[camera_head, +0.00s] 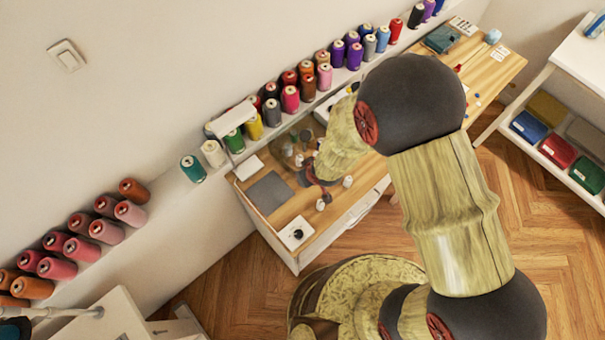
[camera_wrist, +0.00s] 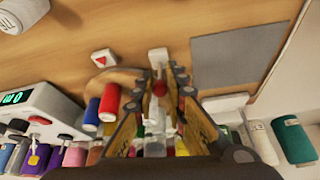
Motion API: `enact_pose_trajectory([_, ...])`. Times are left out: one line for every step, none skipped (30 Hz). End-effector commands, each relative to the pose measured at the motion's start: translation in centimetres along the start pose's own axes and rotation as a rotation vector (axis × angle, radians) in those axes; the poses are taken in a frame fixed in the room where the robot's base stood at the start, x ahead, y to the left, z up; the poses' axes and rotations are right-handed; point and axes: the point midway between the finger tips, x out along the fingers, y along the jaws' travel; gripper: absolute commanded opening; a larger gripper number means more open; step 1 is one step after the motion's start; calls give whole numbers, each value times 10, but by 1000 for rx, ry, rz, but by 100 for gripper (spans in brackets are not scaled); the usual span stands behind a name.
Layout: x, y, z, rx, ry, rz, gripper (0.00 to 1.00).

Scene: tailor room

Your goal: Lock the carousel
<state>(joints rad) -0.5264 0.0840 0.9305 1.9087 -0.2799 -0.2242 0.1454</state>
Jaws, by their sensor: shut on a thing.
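My gripper (camera_wrist: 160,78) reaches down over the wooden desk, its two fingers close together around a small red part (camera_wrist: 158,73). A white block (camera_wrist: 158,56) sits right at the fingertips, by that red part. A round wooden disc (camera_wrist: 124,76), which looks like the carousel, lies just left of the fingers, partly hidden by them. A red spool (camera_wrist: 109,102) and a blue spool (camera_wrist: 91,115) stand by its left side. In the head view my gripper (camera_head: 313,174) is small and dark over the desk; the carousel's lock cannot be made out there.
A grey mat (camera_head: 268,192) lies on the desk's left part; a white box with a dark round top (camera_head: 296,234) sits at its front corner. A white device with a green display (camera_wrist: 42,108) stands left in the wrist view. Many thread spools (camera_head: 290,99) line the wall ledge.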

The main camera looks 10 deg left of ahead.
Motion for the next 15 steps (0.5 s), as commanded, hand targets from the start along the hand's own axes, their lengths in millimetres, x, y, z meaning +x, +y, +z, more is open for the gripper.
enact_pose_trajectory([0, 0, 3, 3, 15, -3, 0])
enact_pose_trajectory([0, 1, 4, 4, 29, -5, 0])
enact_pose_trajectory([1, 1, 5, 6, 48, -9, 0])
enact_pose_trajectory([1, 1, 6, 7, 62, -12, 0])
enact_pose_trajectory([1, 1, 8, 9, 79, -14, 0])
enact_pose_trajectory([1, 2, 9, 13, 106, -19, 0])
enact_pose_trajectory([2, 2, 10, 15, 127, -22, 0])
enact_pose_trajectory([2, 2, 12, 16, 149, -26, 0])
enact_pose_trajectory([3, 2, 13, 18, 181, -32, 0])
enact_pose_trajectory([3, 3, 15, 20, 203, -36, 0])
enact_pose_trajectory([3, 3, 15, 22, 224, -40, 0])
enact_pose_trajectory([3, 3, 16, 24, 252, -44, 0])
enact_pose_trajectory([3, 3, 17, 25, 270, -48, 0])
enact_pose_trajectory([3, 3, 18, 27, 286, -51, 0])
enact_pose_trajectory([3, 4, 19, 28, 309, -55, 0])
